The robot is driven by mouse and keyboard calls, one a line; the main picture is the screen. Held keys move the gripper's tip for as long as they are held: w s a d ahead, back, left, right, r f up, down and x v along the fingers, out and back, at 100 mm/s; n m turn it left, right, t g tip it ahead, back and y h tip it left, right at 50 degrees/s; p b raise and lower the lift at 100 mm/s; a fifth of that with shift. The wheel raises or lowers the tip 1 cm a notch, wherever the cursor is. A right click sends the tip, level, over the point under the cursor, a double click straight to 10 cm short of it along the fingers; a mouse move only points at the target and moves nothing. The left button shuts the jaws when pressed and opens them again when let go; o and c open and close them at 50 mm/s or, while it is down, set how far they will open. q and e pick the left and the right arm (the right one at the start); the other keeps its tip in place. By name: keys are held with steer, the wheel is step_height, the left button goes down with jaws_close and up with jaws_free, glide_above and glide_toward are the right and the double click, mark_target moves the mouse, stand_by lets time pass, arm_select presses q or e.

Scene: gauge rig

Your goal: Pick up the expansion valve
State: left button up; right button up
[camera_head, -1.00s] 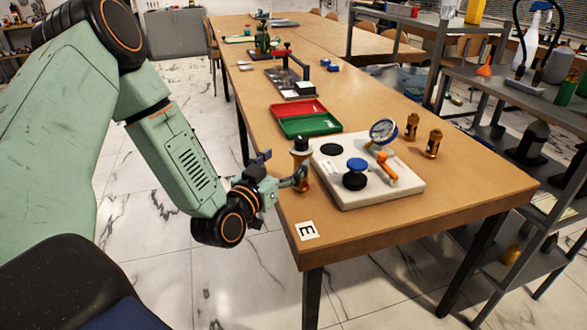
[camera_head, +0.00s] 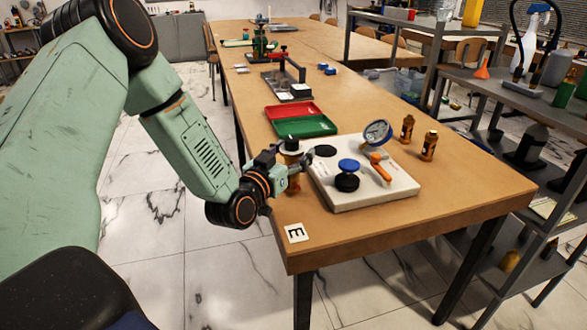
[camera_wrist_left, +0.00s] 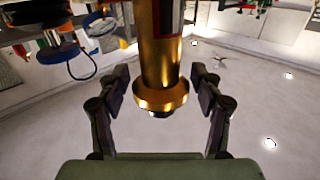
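The likely expansion valve, a brass fitting with a black top (camera_head: 291,146), stands upright at the left edge of the white gauge board (camera_head: 378,192). In the left wrist view its brass body (camera_wrist_left: 160,58) with a flared end sits between my fingers, with gaps on both sides. My left gripper (camera_head: 288,168) is open around it, and both fingers show in the left wrist view (camera_wrist_left: 160,88). The gripper partly hides the valve's lower part in the head view. My right gripper is not in view.
Two brass fittings (camera_head: 407,128) (camera_head: 428,145) stand to the right. Red (camera_head: 293,111) and green (camera_head: 305,127) trays lie behind. The front right tabletop is clear.

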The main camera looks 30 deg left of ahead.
arm_select(q)
steer(key=shift+a, duration=0.1)
steer(key=c, duration=1)
steer(key=shift+c, duration=0.4)
